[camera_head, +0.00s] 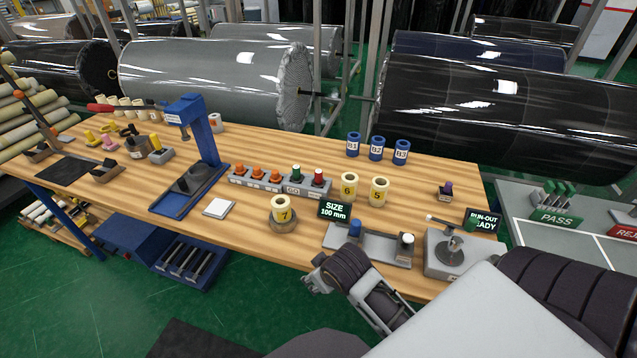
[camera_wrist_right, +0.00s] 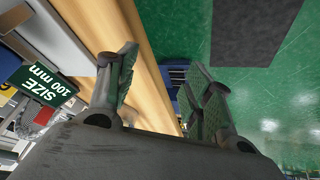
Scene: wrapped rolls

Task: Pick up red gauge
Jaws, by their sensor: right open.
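The gauges do not show there. My left gripper is out of view.
A yellow ring marked 7 (camera_head: 283,217) and the SIZE 100 mm sign (camera_head: 334,210) stand between rack and gripper. A grey tray (camera_head: 393,248) with blue and white-topped pieces lies right. A blue press (camera_head: 203,135) stands left of the rack. Yellow rings (camera_head: 379,192) stand right.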

